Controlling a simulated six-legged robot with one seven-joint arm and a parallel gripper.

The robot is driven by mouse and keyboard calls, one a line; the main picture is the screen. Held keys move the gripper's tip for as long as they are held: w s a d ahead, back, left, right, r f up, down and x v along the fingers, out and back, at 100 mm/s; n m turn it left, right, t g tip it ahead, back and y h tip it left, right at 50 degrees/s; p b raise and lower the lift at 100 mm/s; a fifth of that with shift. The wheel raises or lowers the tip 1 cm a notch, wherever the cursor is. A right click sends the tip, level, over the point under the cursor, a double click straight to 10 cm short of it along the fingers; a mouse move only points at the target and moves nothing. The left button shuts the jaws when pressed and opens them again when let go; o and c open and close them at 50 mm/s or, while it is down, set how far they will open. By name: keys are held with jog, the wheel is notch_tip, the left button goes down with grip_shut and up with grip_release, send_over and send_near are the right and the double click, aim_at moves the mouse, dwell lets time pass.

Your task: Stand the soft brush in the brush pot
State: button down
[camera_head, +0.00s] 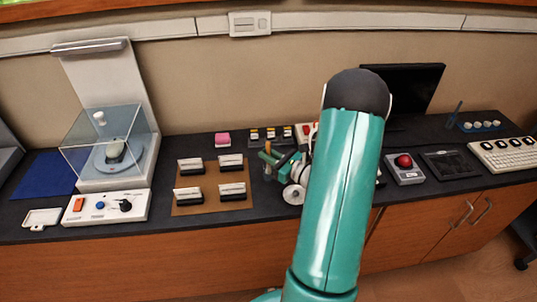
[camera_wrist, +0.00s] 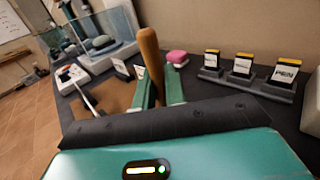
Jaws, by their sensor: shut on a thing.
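The soft brush shows as a thick brown wooden handle (camera_wrist: 150,57) in the wrist view. It stands roughly upright between the two green fingers of my gripper (camera_wrist: 159,86), which is shut on it. Its lower end and bristles are hidden behind my gripper body. In the head view my gripper (camera_head: 281,164) is partly hidden by my green arm, above the counter right of the brown mat. I cannot make out the brush pot with certainty in either view.
Card holders stand on a brown mat (camera_head: 211,208), left of my gripper. A pink block (camera_head: 222,139) and small labelled holders (camera_head: 270,134) are behind. A clear-covered device (camera_head: 110,145) stands left. A red-button box (camera_head: 404,168) and white keyboard (camera_head: 503,154) are right.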

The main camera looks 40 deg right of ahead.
jog(key=c, duration=1.4)
grip_release()
jog(key=s+d, duration=0.1)
jog(key=s, duration=0.8)
jog(key=s+d, duration=0.1)
jog(key=s, duration=0.3)
jog(key=shift+s+d, duration=0.3)
